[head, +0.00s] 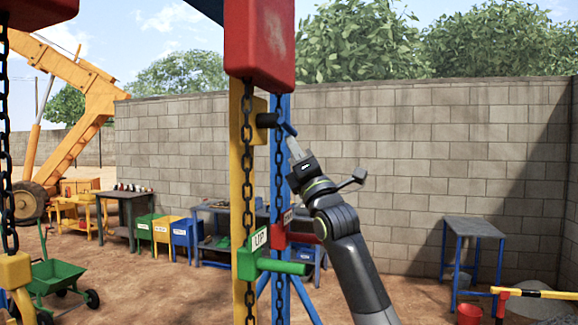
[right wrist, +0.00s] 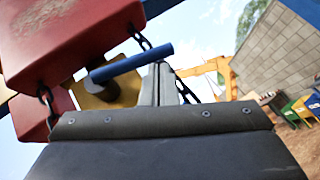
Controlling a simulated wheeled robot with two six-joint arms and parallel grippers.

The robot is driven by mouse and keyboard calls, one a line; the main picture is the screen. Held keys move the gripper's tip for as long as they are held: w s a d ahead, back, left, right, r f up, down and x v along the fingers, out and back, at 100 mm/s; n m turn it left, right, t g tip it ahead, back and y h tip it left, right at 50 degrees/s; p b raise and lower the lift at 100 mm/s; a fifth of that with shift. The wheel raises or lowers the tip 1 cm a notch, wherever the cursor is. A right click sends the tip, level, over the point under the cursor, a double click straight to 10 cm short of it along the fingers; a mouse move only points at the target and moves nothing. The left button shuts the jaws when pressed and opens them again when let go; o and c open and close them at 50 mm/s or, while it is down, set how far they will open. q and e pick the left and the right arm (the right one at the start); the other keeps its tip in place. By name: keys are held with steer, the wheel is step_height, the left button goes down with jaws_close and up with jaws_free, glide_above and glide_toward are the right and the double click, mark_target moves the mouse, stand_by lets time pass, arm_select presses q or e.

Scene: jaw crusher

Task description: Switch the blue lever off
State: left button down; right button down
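The blue lever (head: 288,128) sticks out from a dark round hub (head: 267,120) on a yellow plate, high on the post beside a hanging chain. In the right wrist view the lever (right wrist: 132,62) is a blue bar lying slantwise, its right end raised. My right gripper (head: 295,148) is just below and right of the lever in the head view. Its fingers (right wrist: 162,84) look shut together, with nothing seen between them. Their tips come up to the lever's lower edge near its free end; whether they touch it I cannot tell. My left gripper is not in view.
A red block (head: 259,45) hangs above the lever. Below are a green handle (head: 282,266) with a label and a red part (head: 300,236). Chains hang close by. A block wall (head: 430,160) and a blue-legged table (head: 472,228) stand behind at the right.

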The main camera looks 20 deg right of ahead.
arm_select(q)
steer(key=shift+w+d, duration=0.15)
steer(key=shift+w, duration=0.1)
arm_select(e)
steer(key=shift+w+d+r, duration=0.35)
steer(key=shift+w+r, duration=0.15)
steer(key=shift+r, duration=0.3)
